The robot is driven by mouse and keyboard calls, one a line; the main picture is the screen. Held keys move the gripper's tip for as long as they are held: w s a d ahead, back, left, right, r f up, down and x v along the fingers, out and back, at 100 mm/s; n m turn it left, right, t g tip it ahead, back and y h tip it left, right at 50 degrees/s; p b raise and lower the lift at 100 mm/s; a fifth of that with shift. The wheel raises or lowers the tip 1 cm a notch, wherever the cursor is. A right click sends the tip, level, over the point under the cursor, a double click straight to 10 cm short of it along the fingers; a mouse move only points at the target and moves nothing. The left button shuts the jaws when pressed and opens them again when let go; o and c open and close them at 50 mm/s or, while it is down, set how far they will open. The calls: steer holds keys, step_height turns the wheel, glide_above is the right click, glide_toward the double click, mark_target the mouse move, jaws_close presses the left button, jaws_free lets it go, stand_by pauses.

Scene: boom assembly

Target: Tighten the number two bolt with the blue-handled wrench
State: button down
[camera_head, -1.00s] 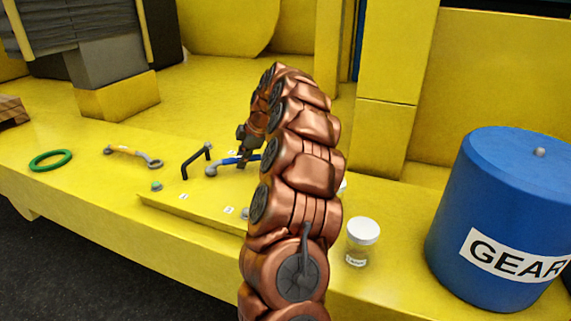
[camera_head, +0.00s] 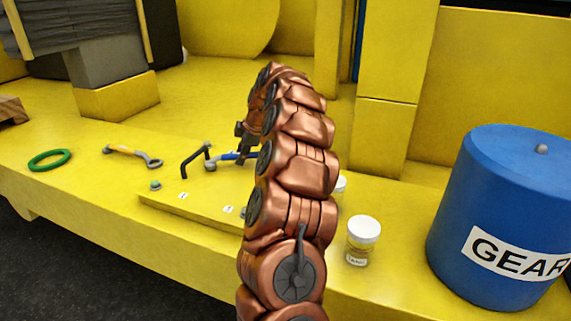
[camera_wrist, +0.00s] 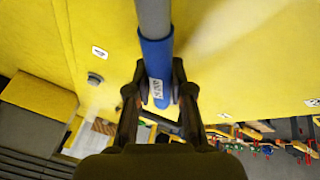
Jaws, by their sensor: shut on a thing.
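The blue-handled wrench (camera_head: 225,157) is in my gripper (camera_wrist: 158,92). The fingers are shut on its blue handle (camera_wrist: 157,58), with the grey shaft running out of the top of the wrist view. In the head view its grey ring end points left, near the black bar handle; I cannot tell whether it touches the surface.
A black bar handle (camera_head: 196,160) stands close to the wrench's ring end. An orange-handled wrench (camera_head: 133,155) and a green ring (camera_head: 50,160) lie to the left. A white-lidded jar (camera_head: 363,240) and a blue GEAR drum (camera_head: 500,215) stand right of my arm.

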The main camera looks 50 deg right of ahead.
steer(key=shift+s+a, duration=0.1)
stand_by(0.4)
steer(key=shift+s+a+r+n+b, duration=0.1)
steer(key=shift+s+a+n+b, duration=0.25)
steer(key=shift+n+b, duration=0.25)
steer(key=shift+r, duration=2.05)
step_height(320, 180, up, 5)
steer(key=shift+p, duration=1.15)
steer(key=shift+d, duration=0.15)
